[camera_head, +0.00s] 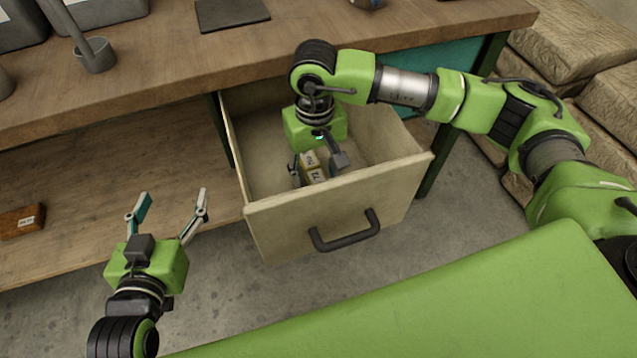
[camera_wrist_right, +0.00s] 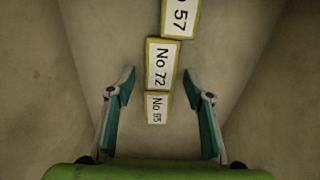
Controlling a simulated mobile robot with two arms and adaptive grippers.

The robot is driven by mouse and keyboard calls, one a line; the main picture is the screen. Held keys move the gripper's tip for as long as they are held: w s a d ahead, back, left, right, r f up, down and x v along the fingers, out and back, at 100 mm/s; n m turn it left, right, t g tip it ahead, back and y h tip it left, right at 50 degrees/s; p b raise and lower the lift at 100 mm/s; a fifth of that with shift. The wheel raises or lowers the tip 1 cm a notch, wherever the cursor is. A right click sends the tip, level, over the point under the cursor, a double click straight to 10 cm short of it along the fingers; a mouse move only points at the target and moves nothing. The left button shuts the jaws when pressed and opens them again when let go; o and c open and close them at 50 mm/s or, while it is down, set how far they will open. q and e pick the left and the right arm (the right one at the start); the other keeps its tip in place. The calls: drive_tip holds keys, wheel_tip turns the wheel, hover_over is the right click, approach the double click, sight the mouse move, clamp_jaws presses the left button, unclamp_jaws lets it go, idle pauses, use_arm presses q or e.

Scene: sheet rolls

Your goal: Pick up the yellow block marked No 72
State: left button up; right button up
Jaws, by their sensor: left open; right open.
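The yellow block marked No 72 (camera_wrist_right: 161,65) lies in the open drawer (camera_head: 340,222), label up, in the middle of a row of yellow blocks. In the right wrist view it sits just beyond my right fingertips, centred between them. The block marked No 57 (camera_wrist_right: 180,16) touches or nearly touches its far end, and the block marked No 95 (camera_wrist_right: 157,107) its near end. My right gripper (camera_wrist_right: 160,82) is open and empty, reaching down into the drawer above the blocks. In the head view it partly hides them. My left gripper (camera_head: 172,196) is open and empty, left of the drawer.
The drawer walls stand close around my right gripper. The workbench top (camera_head: 200,55) is above and behind it. A brown block (camera_head: 22,221) lies on the lower shelf (camera_head: 90,200) at left. A grey cup (camera_head: 97,56) and a dark plate (camera_head: 231,13) are on the bench.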

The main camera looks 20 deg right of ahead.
drive_tip(key=c, duration=1.2)
drive_tip(key=shift+r, duration=0.1)
